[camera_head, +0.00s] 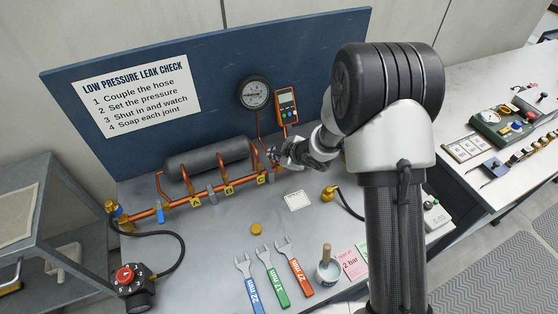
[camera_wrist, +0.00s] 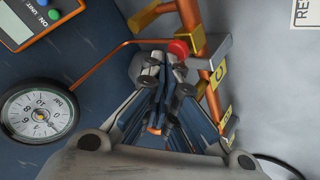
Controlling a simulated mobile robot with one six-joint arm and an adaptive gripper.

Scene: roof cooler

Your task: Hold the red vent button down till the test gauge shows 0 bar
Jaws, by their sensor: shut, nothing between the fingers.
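The red vent button (camera_wrist: 178,48) shows in the wrist view just beyond my fingertips, beside the copper pipe and its yellow tags. My gripper (camera_wrist: 166,68) is shut and empty, its tips close to the button; I cannot tell whether they touch it. In the head view my gripper (camera_head: 273,156) is at the right end of the copper pipework, and the button cannot be made out there. The round test gauge (camera_head: 254,94) is on the blue back panel. Its dial also shows in the wrist view (camera_wrist: 40,114), turned sideways; the reading is too small to tell.
An orange handheld meter (camera_head: 287,104) hangs right of the gauge. A grey cylinder (camera_head: 208,157) lies behind the copper pipe (camera_head: 180,202). Three wrenches (camera_head: 272,275), a brush pot (camera_head: 328,270) and a black regulator with a red knob (camera_head: 131,281) are at the bench front.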

